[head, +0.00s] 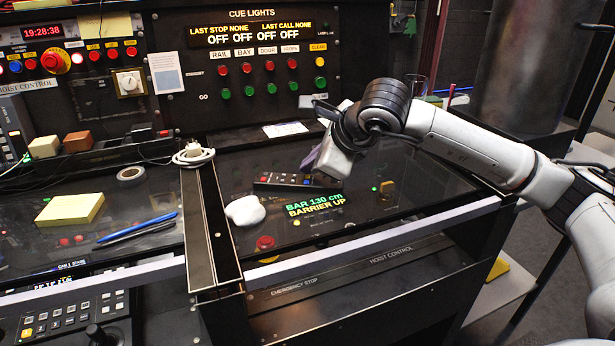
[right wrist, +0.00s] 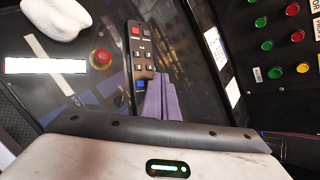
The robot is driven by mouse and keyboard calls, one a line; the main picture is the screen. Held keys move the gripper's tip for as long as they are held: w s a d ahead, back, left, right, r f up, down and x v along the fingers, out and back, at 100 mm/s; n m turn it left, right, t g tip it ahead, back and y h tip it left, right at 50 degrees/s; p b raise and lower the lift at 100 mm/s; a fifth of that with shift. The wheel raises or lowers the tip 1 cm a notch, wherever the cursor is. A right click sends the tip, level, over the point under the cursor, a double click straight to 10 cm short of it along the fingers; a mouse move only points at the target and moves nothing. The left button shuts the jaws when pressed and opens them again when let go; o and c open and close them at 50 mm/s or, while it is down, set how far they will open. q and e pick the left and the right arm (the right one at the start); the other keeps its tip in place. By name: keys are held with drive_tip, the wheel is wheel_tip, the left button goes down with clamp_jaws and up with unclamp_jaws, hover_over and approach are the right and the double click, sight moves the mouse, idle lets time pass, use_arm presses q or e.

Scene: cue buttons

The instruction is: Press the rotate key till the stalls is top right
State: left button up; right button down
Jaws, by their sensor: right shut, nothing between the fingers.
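A dark remote (head: 287,181) with red, grey and blue keys lies on the glossy black desk top. In the right wrist view the remote (right wrist: 139,50) shows its red key at the far end and a blue key by my fingers. I cannot read which key is rotate. My right gripper (head: 311,158) has purple fingers, shut and empty, just behind the remote in the head view. In the right wrist view its fingertips (right wrist: 158,77) overlap the remote's near right edge; touching or apart, I cannot tell. No picture labelled stalls is readable. My left gripper is not in view.
A white lump (head: 245,210) and a lit "BAR 130 cm" display (head: 314,205) lie near the remote. A red emergency button (head: 265,243) is in front. The cue lights panel (head: 262,60) stands behind. A black divider (head: 208,225) runs to the left.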

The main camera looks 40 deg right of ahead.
drive_tip(key=shift+f, duration=0.2)
drive_tip(key=shift+r, duration=0.75)
drive_tip(key=shift+r+p, duration=0.45)
drive_tip(key=shift+p, duration=0.05)
wheel_tip(320, 180, up, 4)
drive_tip(key=shift+r+p, duration=0.1)
drive_tip(key=shift+p, duration=1.15)
